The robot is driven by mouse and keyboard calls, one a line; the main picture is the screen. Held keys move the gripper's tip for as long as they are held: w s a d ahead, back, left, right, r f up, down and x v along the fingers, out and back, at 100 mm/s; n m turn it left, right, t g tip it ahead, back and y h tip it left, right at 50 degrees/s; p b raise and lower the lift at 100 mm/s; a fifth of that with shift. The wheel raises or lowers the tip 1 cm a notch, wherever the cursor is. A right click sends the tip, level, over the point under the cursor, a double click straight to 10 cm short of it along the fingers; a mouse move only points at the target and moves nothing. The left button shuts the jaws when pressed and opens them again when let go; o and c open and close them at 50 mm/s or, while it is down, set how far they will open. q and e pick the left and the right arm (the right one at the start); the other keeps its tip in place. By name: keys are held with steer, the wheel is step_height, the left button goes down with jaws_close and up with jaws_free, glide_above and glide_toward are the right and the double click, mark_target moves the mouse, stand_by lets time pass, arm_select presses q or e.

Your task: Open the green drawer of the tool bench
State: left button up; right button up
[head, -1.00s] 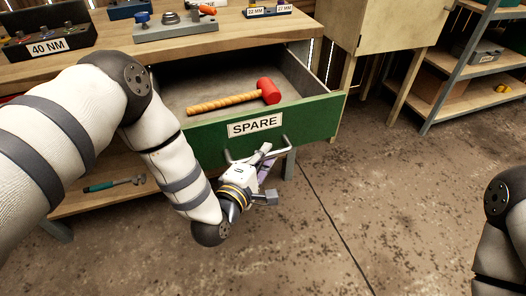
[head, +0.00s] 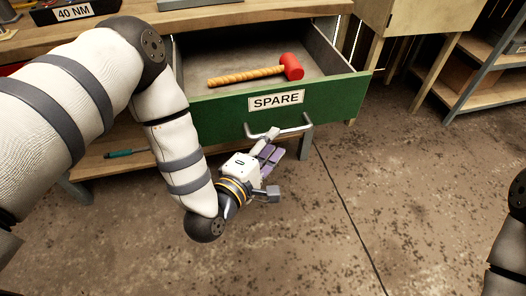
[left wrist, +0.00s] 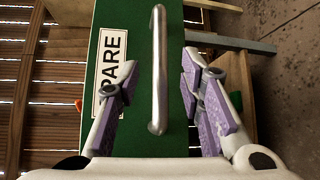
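The green drawer (head: 225,115) of the tool bench is pulled out, with its inside showing. It has a white SPARE label (head: 276,100) and a metal bar handle (head: 280,131). A mallet with a red head (head: 291,67) and a wooden grip lies inside it. My left gripper (head: 268,150) is just in front of and below the handle. In the left wrist view the handle (left wrist: 158,70) runs between the spread fingers, and neither finger touches it. My right gripper is out of view; only part of my right arm shows at the right edge.
The bench top (head: 215,17) is above the drawer, and a lower shelf (head: 105,165) with a green-handled tool (head: 125,153) is below. A metal shelf rack (head: 490,75) stands at the right. The floor in front of the drawer is clear.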

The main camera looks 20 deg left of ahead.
arm_select(q)
steer(key=f+v, duration=0.1)
steer(key=v, duration=0.5)
steer(key=shift+r, duration=0.5)
steer(key=shift+s, duration=0.1)
steer(key=s+a+f+m+g+p, duration=0.2)
steer(key=s+f+m+g, duration=0.95)
steer(key=s, duration=0.45)
steer(key=s+a+m+g+y, duration=0.1)
steer(key=s+a+m+g, duration=0.1)
steer(key=s, duration=0.7)
steer(key=s+a+m+g+y+p, duration=0.1)
steer(key=s+a+m+g+y, duration=0.1)
steer(key=s, duration=0.7)
steer(key=a+m+g, duration=0.1)
steer(key=a+g, duration=0.1)
steer(key=g, duration=0.1)
steer(key=shift+a, duration=0.2)
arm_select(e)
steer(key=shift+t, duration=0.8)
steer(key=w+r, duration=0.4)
